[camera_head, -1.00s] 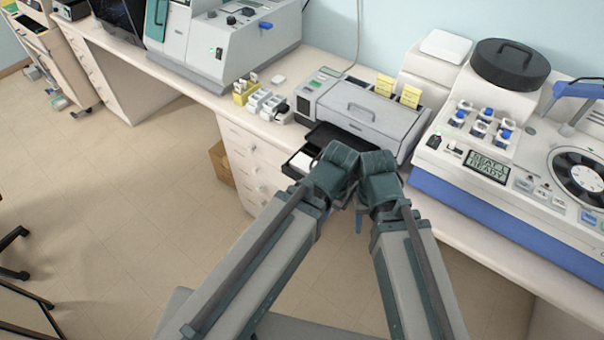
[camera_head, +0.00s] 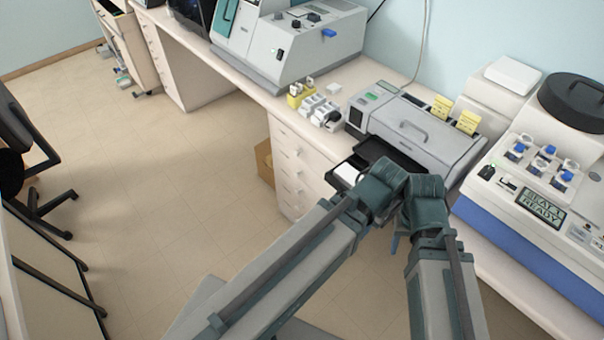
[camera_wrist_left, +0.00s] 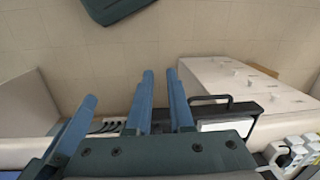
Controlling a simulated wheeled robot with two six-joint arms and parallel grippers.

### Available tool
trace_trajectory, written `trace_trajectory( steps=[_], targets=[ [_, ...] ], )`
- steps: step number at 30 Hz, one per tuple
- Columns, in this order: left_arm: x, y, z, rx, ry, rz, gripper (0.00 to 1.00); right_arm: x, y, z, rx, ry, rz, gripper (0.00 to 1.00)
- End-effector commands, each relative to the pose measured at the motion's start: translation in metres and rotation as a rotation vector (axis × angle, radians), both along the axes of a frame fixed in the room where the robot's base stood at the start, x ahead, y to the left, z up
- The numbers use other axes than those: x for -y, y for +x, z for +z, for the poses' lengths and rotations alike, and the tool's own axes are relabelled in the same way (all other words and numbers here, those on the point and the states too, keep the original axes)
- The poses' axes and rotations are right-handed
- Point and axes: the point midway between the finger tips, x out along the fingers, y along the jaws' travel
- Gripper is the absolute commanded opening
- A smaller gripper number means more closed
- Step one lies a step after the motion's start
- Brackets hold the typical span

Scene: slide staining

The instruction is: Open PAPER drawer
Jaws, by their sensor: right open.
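The PAPER drawer is a dark drawer with white paper in it (camera_head: 347,173), standing out from under the grey printer-like machine (camera_head: 415,125). In the left wrist view its black handle loop (camera_wrist_left: 210,98) and white paper show to the right of the fingers. My left gripper (camera_wrist_left: 161,88) has its blue fingers apart, with a narrow empty gap, beside the handle and not around it. My right gripper (camera_head: 396,243) is open. Only a bit of its blue finger shows under my wrists in the head view. My wrists hide part of the drawer's right side.
A white bench drawer unit (camera_head: 290,165) stands left of the PAPER drawer. Small white and yellow boxes (camera_head: 313,103) sit on the bench beside the machine. A white-and-blue stainer (camera_head: 520,225) is at the right.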

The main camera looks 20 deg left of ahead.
Motion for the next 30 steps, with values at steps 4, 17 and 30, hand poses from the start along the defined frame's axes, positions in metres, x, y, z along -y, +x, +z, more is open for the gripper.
trace_trajectory(
  steps=[4,17,30],
  targets=[
    [-0.005,0.004,-0.044,0.005,-0.006,0.016,0.49,0.0,0.0,-0.044,0.0,0.0,0.0,0.5],
    [-0.029,0.02,-0.193,0.028,-0.036,0.093,0.69,0.0,0.001,-0.192,0.002,0.0,0.0,0.5],
    [-0.054,0.036,-0.34,0.054,-0.068,0.172,0.69,0.0,0.001,-0.339,0.003,-0.001,0.0,0.5]
  ],
)
